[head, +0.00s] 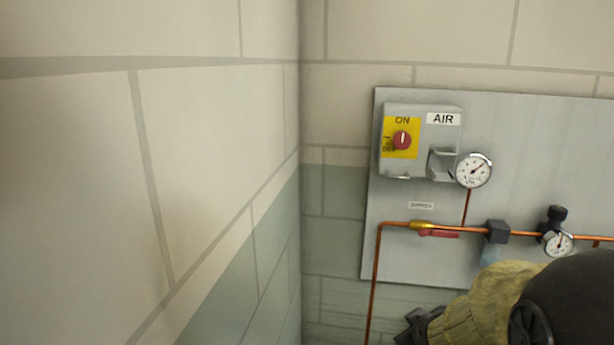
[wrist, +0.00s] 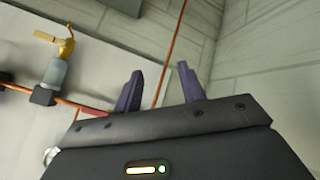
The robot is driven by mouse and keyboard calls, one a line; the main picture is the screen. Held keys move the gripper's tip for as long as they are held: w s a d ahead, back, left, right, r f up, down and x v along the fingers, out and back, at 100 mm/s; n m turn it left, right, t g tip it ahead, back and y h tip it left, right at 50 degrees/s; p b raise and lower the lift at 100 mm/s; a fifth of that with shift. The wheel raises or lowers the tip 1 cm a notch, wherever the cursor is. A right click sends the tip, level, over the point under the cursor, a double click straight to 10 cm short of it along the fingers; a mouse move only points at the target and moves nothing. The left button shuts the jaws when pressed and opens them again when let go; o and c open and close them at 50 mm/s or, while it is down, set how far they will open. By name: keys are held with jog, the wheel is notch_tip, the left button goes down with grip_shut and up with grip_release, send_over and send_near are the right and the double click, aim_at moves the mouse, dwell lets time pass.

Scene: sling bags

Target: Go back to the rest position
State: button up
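My gripper (wrist: 160,68) shows in the wrist view with its two dark fingers apart and nothing between them. In the head view, my gripper (head: 414,328) is a small dark shape at the bottom edge, at the end of my olive-covered forearm. It is below the lower left part of the grey wall panel (head: 405,262); its fingers are not clear there. In the wrist view, the fingers point up the picture, toward the panel's edge and a copper pipe (wrist: 172,50). I cannot tell the gap between them and the wall.
The panel carries a switch box with a red knob (head: 402,140), a round gauge (head: 473,170), a copper pipe (head: 374,285), a red-handled valve (head: 438,233) and a second gauge (head: 558,243). A brass tap (wrist: 62,44) shows in the wrist view. A bare block wall (head: 150,170) stands at left.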

jog(key=s+a+m+g+p, duration=0.1)
jog(key=s+a+m+g, duration=0.1)
jog(key=s, duration=0.4)
jog(key=s+a+f+m+g+y+p, duration=0.1)
jog(key=s+a+m+g+p, duration=0.1)
jog(key=s+a+m+g, duration=0.1)
jog(key=s+a+g, duration=0.1)
jog(key=s+a, duration=0.1)
jog(key=s, duration=0.1)
jog(key=shift+s+a+y, duration=0.2)
jog(key=shift+a+y, duration=0.05)
jog(key=shift+y, duration=0.05)
jog(key=shift+f, duration=0.1)
